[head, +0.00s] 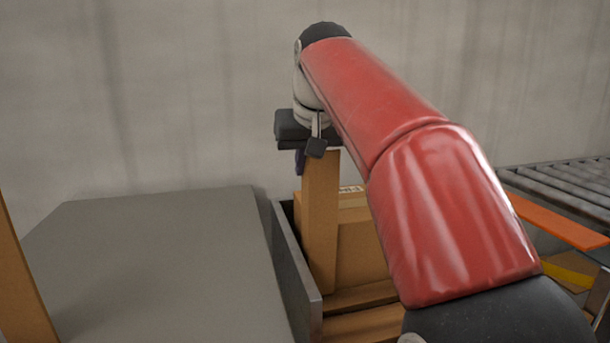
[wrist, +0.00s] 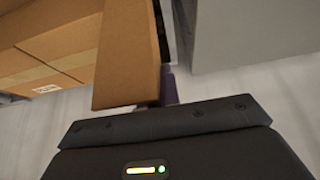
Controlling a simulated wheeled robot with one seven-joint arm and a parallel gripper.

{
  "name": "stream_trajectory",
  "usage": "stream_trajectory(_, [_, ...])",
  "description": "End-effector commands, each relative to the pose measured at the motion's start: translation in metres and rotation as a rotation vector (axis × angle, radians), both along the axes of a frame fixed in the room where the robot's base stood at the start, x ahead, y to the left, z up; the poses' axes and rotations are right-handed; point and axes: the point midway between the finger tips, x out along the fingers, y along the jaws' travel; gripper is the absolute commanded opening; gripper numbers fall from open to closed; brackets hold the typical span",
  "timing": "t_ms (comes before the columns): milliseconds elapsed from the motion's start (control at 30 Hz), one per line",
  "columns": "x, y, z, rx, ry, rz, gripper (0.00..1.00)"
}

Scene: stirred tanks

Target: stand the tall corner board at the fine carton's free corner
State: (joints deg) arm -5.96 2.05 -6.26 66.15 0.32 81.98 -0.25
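The tall corner board (head: 320,220) is a long brown cardboard strip, upright in the head view, its top end at my gripper (head: 304,161). In the wrist view the board (wrist: 127,55) runs away from the gripper (wrist: 167,85), with a purple finger along its right side. The gripper looks shut on the board; its other finger is hidden. A brown carton (head: 362,245) with a white label stands just behind and right of the board. It also shows at the left of the wrist view (wrist: 55,45). Whether board and carton touch is unclear, and my arm hides the carton's right side.
A grey metal side wall (head: 296,270) runs left of the board and carton. A bare grey flat top (head: 160,260) lies further left. A brown upright piece (head: 20,285) stands at the left edge. A roller conveyor (head: 565,185) and an orange bar (head: 560,221) are at right.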

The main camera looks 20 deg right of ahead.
Motion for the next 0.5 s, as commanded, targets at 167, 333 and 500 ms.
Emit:
stream_trajectory(167, [-0.0001,0.0,-0.0063,0.0,-0.001,0.0,0.0])
stream_trajectory(333, [-0.0001,0.0,-0.0063,0.0,-0.001,0.0,0.0])
stream_trajectory(500, [0.0,0.0,-0.0092,0.0,0.0,0.0,0.11])
